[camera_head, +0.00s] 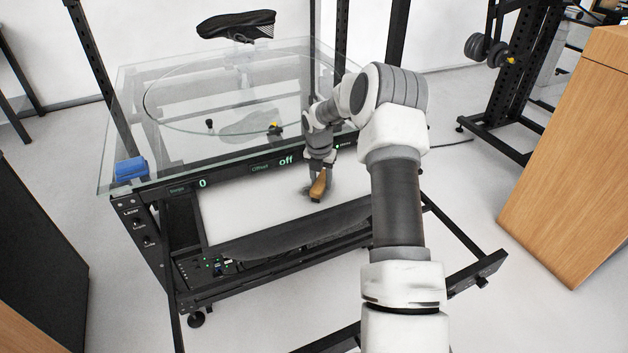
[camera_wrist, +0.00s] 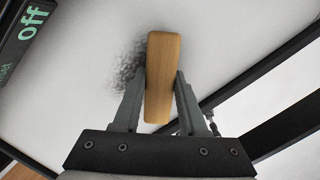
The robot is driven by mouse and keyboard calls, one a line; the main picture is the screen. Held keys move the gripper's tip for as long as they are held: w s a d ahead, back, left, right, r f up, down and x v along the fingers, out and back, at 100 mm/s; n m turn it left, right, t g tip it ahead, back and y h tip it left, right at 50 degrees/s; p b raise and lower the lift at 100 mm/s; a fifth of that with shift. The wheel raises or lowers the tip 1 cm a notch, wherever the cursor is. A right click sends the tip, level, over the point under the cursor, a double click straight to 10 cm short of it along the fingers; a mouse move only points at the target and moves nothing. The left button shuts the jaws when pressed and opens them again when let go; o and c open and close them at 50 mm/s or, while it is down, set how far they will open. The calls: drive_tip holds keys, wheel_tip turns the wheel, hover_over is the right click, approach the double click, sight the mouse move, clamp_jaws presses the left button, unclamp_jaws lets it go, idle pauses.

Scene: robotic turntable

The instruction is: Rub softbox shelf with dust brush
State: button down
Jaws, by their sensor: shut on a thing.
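The dust brush has a light wooden handle (camera_head: 319,184), which also fills the middle of the wrist view (camera_wrist: 163,75). My gripper (camera_wrist: 160,88) is shut on this handle, with one finger on each side. In the head view my gripper (camera_head: 320,170) is in front of the turntable frame, just below its front bar. The softbox shelf (camera_head: 240,212) is the white panel under the glass top, and it also shows behind the brush in the wrist view (camera_wrist: 85,95). A dark speckled patch (camera_wrist: 127,68) shows beside the handle; I cannot tell whether the bristles touch the panel.
The glass top (camera_head: 120,165) overhangs the shelf, with a black shoe (camera_head: 236,24) above it and a blue block (camera_head: 131,169) at its left corner. The front bar (camera_head: 232,176) reads "off". A wooden cabinet (camera_head: 575,150) stands at right.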

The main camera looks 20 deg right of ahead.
drive_tip(key=shift+s+d+f+p, duration=0.1)
drive_tip(key=shift+d+p, duration=0.25)
drive_tip(key=shift+d, duration=0.85)
drive_tip(key=shift+d+f+p, duration=0.1)
drive_tip(key=shift+d+p, duration=0.2)
drive_tip(key=shift+d, duration=0.85)
drive_tip(key=shift+w+r, duration=0.15)
drive_tip(key=shift+w, duration=0.4)
drive_tip(key=shift+w+a+r+p, duration=0.15)
drive_tip(key=shift+a+p, duration=0.2)
drive_tip(key=shift+a, duration=1.6)
drive_tip(key=shift+a+f, duration=0.2)
drive_tip(key=shift+a, duration=3.95)
drive_tip(key=shift+w+r, duration=0.1)
drive_tip(key=shift+w, duration=0.4)
drive_tip(key=shift+w+d+r+p, duration=0.1)
drive_tip(key=shift+d+p, duration=0.6)
drive_tip(key=shift+d, duration=1.25)
drive_tip(key=shift+d+f, duration=0.2)
drive_tip(key=shift+d, duration=2.35)
drive_tip(key=shift+d+p, duration=0.3)
drive_tip(key=shift+d, duration=1.3)
